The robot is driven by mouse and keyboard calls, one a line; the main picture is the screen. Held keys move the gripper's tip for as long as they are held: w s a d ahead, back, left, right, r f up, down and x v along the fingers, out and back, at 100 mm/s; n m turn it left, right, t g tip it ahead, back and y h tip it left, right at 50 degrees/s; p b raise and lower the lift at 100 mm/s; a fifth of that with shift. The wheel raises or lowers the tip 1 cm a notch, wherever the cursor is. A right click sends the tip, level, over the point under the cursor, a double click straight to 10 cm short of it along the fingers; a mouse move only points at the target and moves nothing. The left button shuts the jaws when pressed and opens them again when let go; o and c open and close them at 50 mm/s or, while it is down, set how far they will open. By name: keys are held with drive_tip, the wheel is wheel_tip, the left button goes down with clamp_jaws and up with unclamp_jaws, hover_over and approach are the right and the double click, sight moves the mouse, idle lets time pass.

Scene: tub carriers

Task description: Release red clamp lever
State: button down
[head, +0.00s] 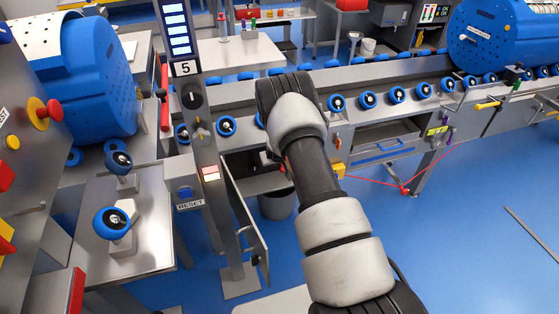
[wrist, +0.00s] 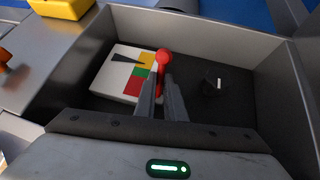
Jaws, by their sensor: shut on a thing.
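A red ball-ended lever (wrist: 162,56) stands up from a dark recessed box in the wrist view. My gripper (wrist: 161,84) is shut on it, with the two fingers close together just below the red ball. The lever's lower part is hidden by the fingers. Behind it lies a pale plate (wrist: 117,75) with red, yellow and green fields and a black pointer. In the head view my forearm and wrist cover the gripper and the lever.
A black dial knob (wrist: 213,87) sits right of the fingers, inside the box's grey walls (wrist: 220,28). A yellow block (wrist: 62,7) lies beyond the box's left corner. In the head view, a conveyor (head: 370,75) with blue wheels runs behind my arm, and a post (head: 197,130) stands left.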

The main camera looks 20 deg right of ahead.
drive_tip(key=shift+s+f, duration=0.1)
drive_tip(key=c, duration=1.8)
unclamp_jaws()
drive_tip(key=shift+r, duration=0.2)
drive_tip(key=p+v, duration=0.3)
drive_tip(key=v, duration=1.4)
drive_tip(key=shift+s, duration=0.15)
